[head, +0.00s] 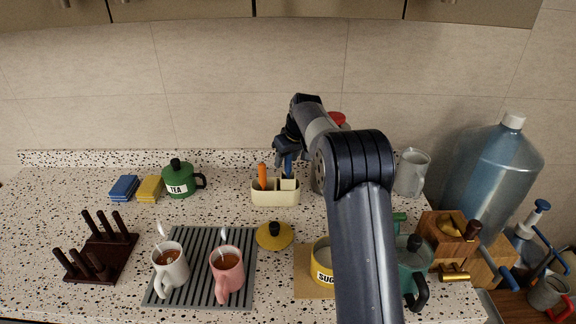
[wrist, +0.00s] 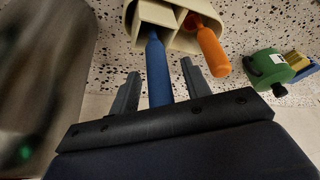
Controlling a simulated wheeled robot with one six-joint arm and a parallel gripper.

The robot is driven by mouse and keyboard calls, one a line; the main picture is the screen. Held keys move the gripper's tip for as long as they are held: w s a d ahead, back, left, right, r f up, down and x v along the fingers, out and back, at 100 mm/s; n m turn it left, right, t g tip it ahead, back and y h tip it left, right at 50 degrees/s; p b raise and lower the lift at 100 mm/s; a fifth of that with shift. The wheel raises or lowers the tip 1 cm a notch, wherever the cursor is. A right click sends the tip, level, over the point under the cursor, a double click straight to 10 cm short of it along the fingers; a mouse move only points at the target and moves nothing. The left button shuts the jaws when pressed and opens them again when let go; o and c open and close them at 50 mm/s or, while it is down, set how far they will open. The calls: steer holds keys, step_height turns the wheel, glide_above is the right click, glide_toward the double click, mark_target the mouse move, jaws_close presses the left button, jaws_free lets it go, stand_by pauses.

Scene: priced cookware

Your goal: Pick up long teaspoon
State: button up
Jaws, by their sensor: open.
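A cream utensil holder (head: 275,198) stands at the back middle of the counter; it also shows in the wrist view (wrist: 145,14). A blue handle (wrist: 157,72) and an orange handle (wrist: 208,48) stick out of it. My gripper (wrist: 159,68) is open, with one finger on each side of the blue handle; I cannot tell whether they touch it. The handles' lower ends are hidden in the holder, so I cannot tell which is the long teaspoon. Small spoons also stand in the white mug (head: 170,270) and the pink mug (head: 226,272).
A green tea pot (head: 179,180) with blue and yellow sponges is left of the holder. A yellow lid (head: 274,236) and sugar pot (head: 322,265) are in front. A grey jug (head: 411,172) and large bottle (head: 490,180) stand right. My arm hides part of the counter.

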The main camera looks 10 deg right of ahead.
steer(key=shift+f, duration=0.3)
steer(key=shift+c, duration=0.4)
jaws_close()
steer(key=shift+r, duration=0.15)
